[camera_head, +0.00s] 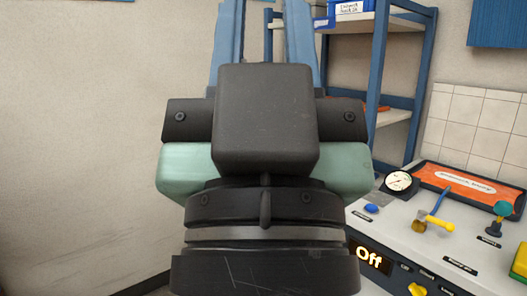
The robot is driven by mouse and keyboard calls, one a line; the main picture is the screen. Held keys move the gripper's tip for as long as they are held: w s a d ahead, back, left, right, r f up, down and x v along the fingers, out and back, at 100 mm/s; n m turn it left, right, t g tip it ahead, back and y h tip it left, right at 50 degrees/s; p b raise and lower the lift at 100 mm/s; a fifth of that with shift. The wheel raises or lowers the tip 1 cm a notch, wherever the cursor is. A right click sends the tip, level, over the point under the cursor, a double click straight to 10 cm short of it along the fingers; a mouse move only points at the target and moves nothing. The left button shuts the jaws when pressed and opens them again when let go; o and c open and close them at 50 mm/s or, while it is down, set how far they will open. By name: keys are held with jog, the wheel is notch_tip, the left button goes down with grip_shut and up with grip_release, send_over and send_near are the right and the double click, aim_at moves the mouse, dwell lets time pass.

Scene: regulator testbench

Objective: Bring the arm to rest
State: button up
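My gripper (265,22) fills the middle of the camera_head view, seen from behind, with its dark body low and its two blue fingers pointing up. I see nothing held between the visible parts of the fingers. The gripper and wrist hide the part of the room directly behind them.
A blue-framed shelf (384,75) stands behind. The left shows bare wall.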

notch_tip(320, 180, up, 26)
jog(key=p, duration=2.3)
jog(key=shift+w+f, duration=0.1)
jog(key=shift+w, duration=0.05)
